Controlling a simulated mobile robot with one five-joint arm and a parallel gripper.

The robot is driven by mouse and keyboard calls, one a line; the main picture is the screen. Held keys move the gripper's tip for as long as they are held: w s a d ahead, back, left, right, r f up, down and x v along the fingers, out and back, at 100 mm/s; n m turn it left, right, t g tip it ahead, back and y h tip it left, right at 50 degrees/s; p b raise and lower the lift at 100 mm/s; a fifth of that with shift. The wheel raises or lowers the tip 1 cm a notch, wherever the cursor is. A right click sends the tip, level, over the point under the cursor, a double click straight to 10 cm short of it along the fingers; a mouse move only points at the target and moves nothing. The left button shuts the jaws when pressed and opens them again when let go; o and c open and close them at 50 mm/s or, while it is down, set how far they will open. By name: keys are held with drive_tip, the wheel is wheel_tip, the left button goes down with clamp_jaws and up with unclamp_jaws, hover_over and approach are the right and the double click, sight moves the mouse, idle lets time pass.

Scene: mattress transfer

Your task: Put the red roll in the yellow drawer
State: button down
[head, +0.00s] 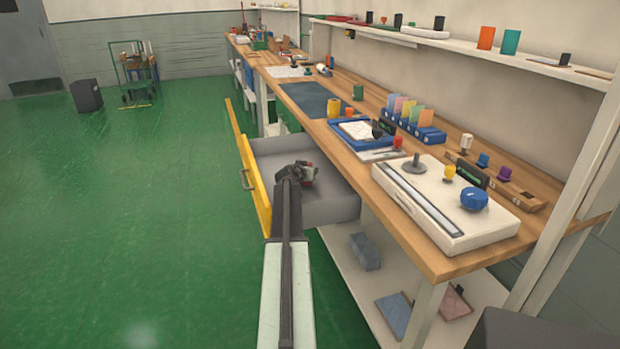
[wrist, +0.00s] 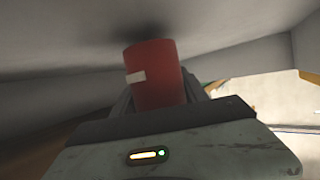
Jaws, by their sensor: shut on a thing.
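The yellow-fronted drawer (head: 256,187) stands pulled out from under the wooden workbench, with a grey inside. My gripper (head: 300,172) is over the open drawer, within its outline in the head view. It is shut on the red roll (wrist: 154,75), which stands out from the jaws in the wrist view and has a small white label. The roll shows only as a small patch of red at the gripper (head: 309,172) in the head view. Grey drawer walls surround the roll in the wrist view. I cannot tell whether the roll touches the drawer floor.
The workbench (head: 345,165) runs along the right with a blue tray (head: 350,142), folders and a white board (head: 440,200) on it. A lower shelf (head: 355,285) below holds folded cloths. The green floor (head: 130,220) to the left is clear; a cart (head: 137,75) stands far back.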

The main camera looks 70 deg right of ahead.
drive_tip(key=shift+w+d+r, duration=0.1)
drive_tip(key=shift+d+r, duration=0.05)
drive_tip(key=shift+d, duration=0.3)
drive_tip(key=d, duration=0.3)
drive_tip(key=shift+w+d, duration=0.2)
drive_tip(key=shift+d, duration=0.05)
drive_tip(key=shift+s+a+f+b, duration=0.1)
drive_tip(key=shift+a+f+b, duration=0.05)
drive_tip(key=shift+f+b, duration=0.65)
drive_tip(key=shift+r, duration=0.15)
drive_tip(key=c, duration=0.6)
unclamp_jaws()
